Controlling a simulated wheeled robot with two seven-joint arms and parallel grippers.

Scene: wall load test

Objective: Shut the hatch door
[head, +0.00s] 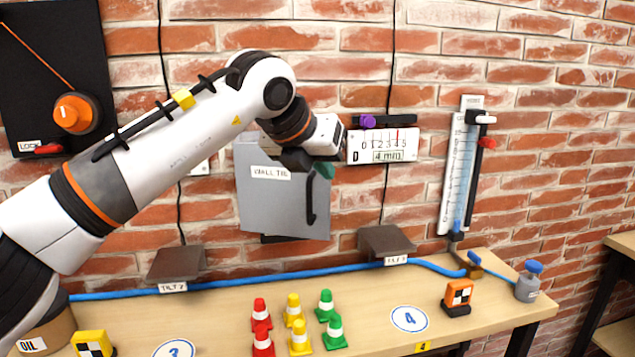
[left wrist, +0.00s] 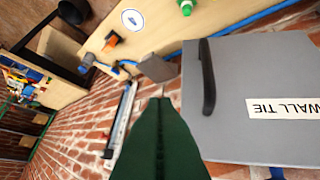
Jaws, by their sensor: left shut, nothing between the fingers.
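The hatch door is a grey panel (head: 270,205) on the brick wall, labelled WALL TIE, with a black vertical bar handle (head: 310,200) near its right edge. A dark strip shows below its lower edge; I cannot tell how far it stands open. In the left wrist view the door (left wrist: 235,75) fills the right side, with its handle (left wrist: 207,78) nearest the fingers. My left gripper (head: 324,170) is at the door's upper right, above the handle, partly hidden by its own wrist. Its green fingers (left wrist: 160,135) are shut and empty, apart from the handle in the wrist view.
A dial panel (head: 383,146) and a vertical gauge (head: 458,170) are on the wall to the right. Below, the wooden bench (head: 385,300) carries a blue hose (head: 335,268), several small cones (head: 293,310) and an orange marker block (head: 458,295). Two brown brackets stand at the wall.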

